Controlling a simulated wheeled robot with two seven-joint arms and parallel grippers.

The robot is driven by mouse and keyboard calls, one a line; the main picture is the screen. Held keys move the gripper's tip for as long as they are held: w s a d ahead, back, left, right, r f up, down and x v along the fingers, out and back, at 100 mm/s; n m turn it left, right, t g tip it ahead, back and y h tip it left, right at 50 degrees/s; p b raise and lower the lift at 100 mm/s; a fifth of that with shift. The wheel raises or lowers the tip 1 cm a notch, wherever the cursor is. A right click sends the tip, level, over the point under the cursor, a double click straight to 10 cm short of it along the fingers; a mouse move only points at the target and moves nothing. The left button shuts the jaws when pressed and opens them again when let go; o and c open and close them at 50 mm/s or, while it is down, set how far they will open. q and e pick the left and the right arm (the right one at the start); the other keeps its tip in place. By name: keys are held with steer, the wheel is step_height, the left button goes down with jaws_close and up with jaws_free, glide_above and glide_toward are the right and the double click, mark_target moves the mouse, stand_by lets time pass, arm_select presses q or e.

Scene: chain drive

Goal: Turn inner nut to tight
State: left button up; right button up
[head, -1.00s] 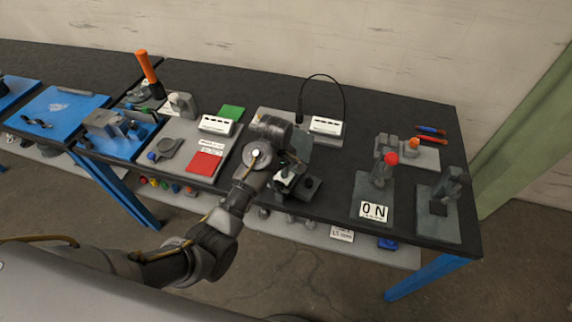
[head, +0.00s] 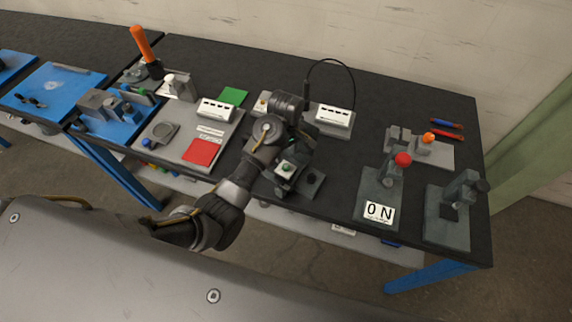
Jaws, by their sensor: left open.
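My left arm comes in from the lower left, and its wrist is over the middle of the table. My left gripper (head: 297,150) is open and points down beside a small dark fixture (head: 312,182) near the table's front edge. A pale block with a green spot (head: 286,168) shows just below the gripper. The inner nut cannot be made out; it is too small or hidden by my wrist and gripper. I cannot tell whether the jaws are around anything. My right gripper is not in view.
Behind my wrist is a white labelled box (head: 334,116) with a black cable. To the left is a grey board with a red pad (head: 202,151).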

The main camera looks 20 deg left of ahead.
mark_target(286, 166)
arm_select(q)
step_height(286, 166, down, 5)
steer(key=shift+f+p, duration=0.15)
steer(key=shift+p, duration=0.4)
steer(key=shift+f, duration=0.35)
steer(key=shift+w+f, duration=0.1)
steer(key=shift+f, duration=0.2)
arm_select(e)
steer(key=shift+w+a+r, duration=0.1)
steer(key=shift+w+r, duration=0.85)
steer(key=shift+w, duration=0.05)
arm_select(q)
steer(key=shift+c, duration=0.7)
jaws_close()
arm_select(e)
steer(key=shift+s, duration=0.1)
